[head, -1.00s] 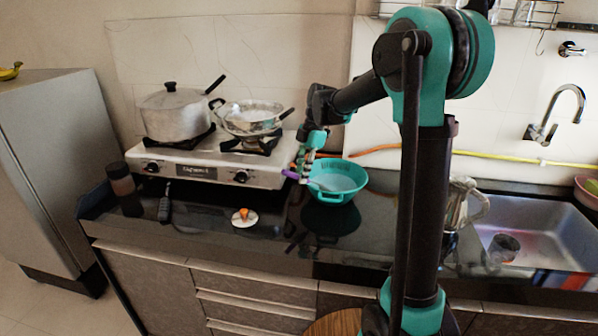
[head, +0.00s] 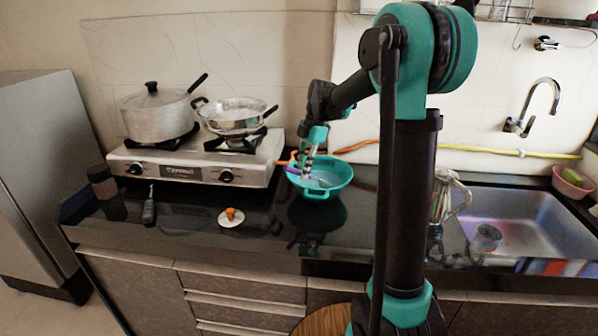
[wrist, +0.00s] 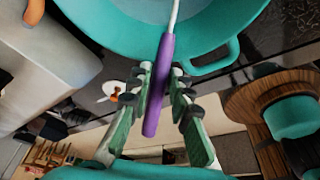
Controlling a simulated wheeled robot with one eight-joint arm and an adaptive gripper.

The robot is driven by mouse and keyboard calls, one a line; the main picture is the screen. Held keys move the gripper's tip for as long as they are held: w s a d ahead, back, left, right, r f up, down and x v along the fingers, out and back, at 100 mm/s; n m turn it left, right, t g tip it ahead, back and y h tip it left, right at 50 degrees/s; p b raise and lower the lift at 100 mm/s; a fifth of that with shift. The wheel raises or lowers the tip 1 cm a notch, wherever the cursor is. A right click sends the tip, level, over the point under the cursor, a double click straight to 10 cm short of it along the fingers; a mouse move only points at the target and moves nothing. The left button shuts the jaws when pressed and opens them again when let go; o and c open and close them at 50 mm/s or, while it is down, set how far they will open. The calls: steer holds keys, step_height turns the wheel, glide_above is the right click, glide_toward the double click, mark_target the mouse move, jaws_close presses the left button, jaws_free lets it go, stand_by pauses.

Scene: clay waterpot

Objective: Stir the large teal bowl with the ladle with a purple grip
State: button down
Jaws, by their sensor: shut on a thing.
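The large teal bowl (head: 335,184) stands on the dark counter just right of the stove; its rim and a handle also show at the top of the wrist view (wrist: 120,35). My gripper (head: 305,171) is at the bowl's left rim. In the wrist view my gripper (wrist: 165,85) is shut on the purple grip of the ladle (wrist: 157,95). The ladle's pale shaft runs up from the grip over the bowl. In the head view the ladle's head appears inside the bowl, but it is small and I cannot tell whether it touches the bottom.
A stove (head: 190,165) with a lidded pot (head: 157,115) and a pan (head: 233,118) is at the back left. A pepper mill-like jar (head: 101,182), a black-handled utensil (head: 150,207) and a white disc with an orange knob (head: 231,216) lie left. A metal jug (head: 440,200) and sink (head: 520,215) are right.

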steer(key=shift+w+d, duration=0.35)
steer(key=shift+w, duration=0.15)
steer(key=shift+w+a, duration=0.75)
steer(key=shift+w, duration=0.25)
steer(key=shift+w+a, duration=0.75)
steer(key=shift+w, duration=0.25)
steer(key=s+a+r+t+h, duration=0.3)
steer(key=s+t+h, duration=0.1)
steer(key=s+h, duration=0.1)
steer(key=shift+s+a+r+h, duration=0.35)
steer(key=shift+a+h, duration=0.05)
steer(key=shift+h, duration=0.3)
stand_by(1.1)
